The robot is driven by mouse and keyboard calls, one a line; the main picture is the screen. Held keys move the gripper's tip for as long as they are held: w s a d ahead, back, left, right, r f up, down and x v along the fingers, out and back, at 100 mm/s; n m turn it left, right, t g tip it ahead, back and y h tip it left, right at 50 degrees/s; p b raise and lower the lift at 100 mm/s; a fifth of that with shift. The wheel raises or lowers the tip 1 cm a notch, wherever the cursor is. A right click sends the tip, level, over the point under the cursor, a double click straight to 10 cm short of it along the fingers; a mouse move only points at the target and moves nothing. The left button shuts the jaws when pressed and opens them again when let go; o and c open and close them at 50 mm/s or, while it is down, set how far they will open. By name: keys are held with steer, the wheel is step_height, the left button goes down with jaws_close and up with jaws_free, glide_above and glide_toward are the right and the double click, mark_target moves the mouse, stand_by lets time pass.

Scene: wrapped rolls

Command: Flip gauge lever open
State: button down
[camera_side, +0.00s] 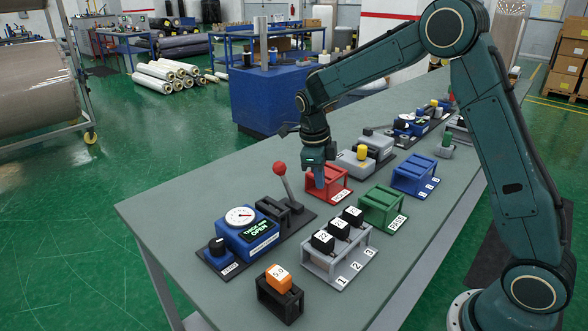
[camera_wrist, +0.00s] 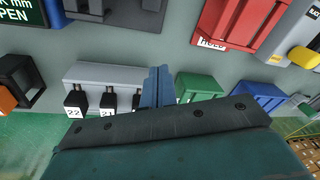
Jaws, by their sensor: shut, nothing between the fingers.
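The blue gauge (camera_side: 247,232) has a white round dial (camera_side: 240,215) and a display that appears to read "THICK mm OPEN"; part of the display (camera_wrist: 15,15) shows at the top left of the wrist view. Its lever (camera_side: 286,187) has a red ball knob (camera_side: 280,168) and stands up from the dark base, tilted slightly left. In the wrist view, the blue fingers (camera_wrist: 157,88) are together and hold nothing. The red knob is outside the wrist view.
A grey rack (camera_side: 325,268) with black numbered blocks stands in front of the gauge. An orange block (camera_side: 279,277) sits in a black holder nearby. The green PASS rack (camera_side: 383,207) and a blue rack (camera_side: 414,174) stand to the right. The table's left end (camera_side: 160,215) is clear.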

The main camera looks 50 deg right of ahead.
steer(key=s+d+f+t, duration=0.1)
steer(key=s+d+f, duration=0.1)
steer(key=s, duration=0.2)
step_height(320, 180, up, 10)
steer(key=s+a, duration=0.1)
steer(key=a, duration=0.1)
steer(key=s+a+r+n+t, duration=0.2)
steer(key=s+r+n, duration=0.4)
steer(key=s+n, duration=0.4)
steer(key=shift+s+a+r+n+t+y, duration=0.2)
steer(key=shift+a+r+n+t+y, duration=0.3)
steer(key=shift+n, duration=1.4)
steer(key=shift+s+a+f, duration=0.1)
steer(key=shift+a+f, duration=0.05)
steer(key=s+a+n+t, duration=0.2)
steer(key=s+a+n, duration=0.1)
steer(key=s+n, duration=0.9)
steer(key=n, duration=0.5)
steer(key=shift+s+a+f+y, duration=0.15)
steer(key=shift+s+a+y, duration=0.1)
steer(key=shift+s+y, duration=0.15)
